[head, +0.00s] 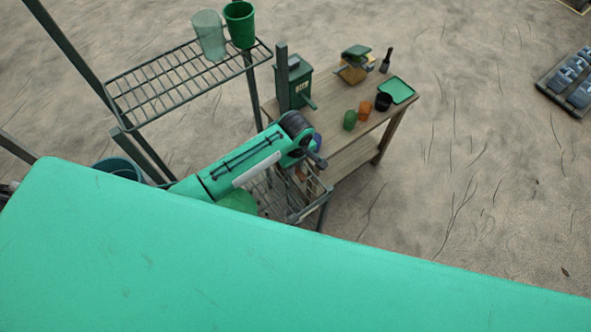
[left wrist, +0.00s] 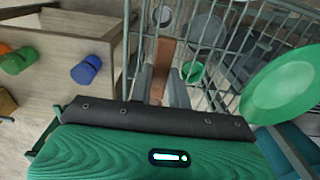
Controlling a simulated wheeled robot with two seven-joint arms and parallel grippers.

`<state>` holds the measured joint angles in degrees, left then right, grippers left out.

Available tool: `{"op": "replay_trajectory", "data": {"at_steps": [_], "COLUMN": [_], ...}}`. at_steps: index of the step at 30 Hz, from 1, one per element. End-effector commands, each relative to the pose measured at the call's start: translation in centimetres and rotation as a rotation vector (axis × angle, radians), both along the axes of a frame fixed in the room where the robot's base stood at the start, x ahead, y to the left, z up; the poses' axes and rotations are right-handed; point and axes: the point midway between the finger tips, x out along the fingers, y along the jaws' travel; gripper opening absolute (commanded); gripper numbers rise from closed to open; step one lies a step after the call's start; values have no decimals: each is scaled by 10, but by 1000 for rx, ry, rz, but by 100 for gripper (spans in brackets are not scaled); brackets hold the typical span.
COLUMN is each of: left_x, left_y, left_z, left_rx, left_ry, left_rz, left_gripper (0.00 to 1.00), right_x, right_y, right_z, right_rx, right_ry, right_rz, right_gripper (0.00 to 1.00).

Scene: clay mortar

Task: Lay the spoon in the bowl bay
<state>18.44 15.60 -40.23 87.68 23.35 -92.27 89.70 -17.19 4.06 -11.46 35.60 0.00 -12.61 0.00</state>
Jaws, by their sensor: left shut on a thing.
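My left gripper (left wrist: 163,88) is shut on a brown strip that looks like the spoon (left wrist: 166,55); the brown part stands out beyond the fingertips. A round grey end (left wrist: 162,16) shows past it, and I cannot tell if it belongs to the spoon. The gripper is over or at the wire rack (left wrist: 130,40), whose bars run beside and behind the spoon. I cannot tell which part of the rack is the bowl bay. In the head view my left arm reaches the rack (head: 318,207), and the spoon cannot be made out there. My right gripper is not in view.
A green plate (left wrist: 283,85) stands at the rack's right, a green cup (left wrist: 193,72) in it. A wooden table (head: 352,152) beside it carries cups, a green box (head: 298,80) and a green tray (head: 397,89). A wire shelf (head: 175,88) with two cups rises at left.

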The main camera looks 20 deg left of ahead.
Motion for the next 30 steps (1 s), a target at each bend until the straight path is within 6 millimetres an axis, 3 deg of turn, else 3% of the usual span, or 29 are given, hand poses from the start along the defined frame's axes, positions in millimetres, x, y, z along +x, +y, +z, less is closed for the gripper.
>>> {"op": "replay_trajectory", "data": {"at_steps": [11, 23, 24, 26, 27, 30], "left_x": [0, -1, 0, 0, 0, 0], "left_y": [0, 0, 0, 0, 0, 0], "left_z": [-40, -46, -46, -46, -46, -46], "left_rx": [1, -1, 0, 0, 0, 0], "left_ry": [1, 1, 0, 0, 0, 0], "left_rz": [0, 0, 0, 0, 0, 0], "left_gripper": [0, 0, 24, 36, 40, 40], "right_x": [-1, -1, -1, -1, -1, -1], "right_y": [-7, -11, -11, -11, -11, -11], "right_z": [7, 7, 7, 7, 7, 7], "right_rx": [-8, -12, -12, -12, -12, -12], "right_ry": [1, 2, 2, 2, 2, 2], "right_rz": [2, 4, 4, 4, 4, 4], "right_gripper": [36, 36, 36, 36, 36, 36]}}
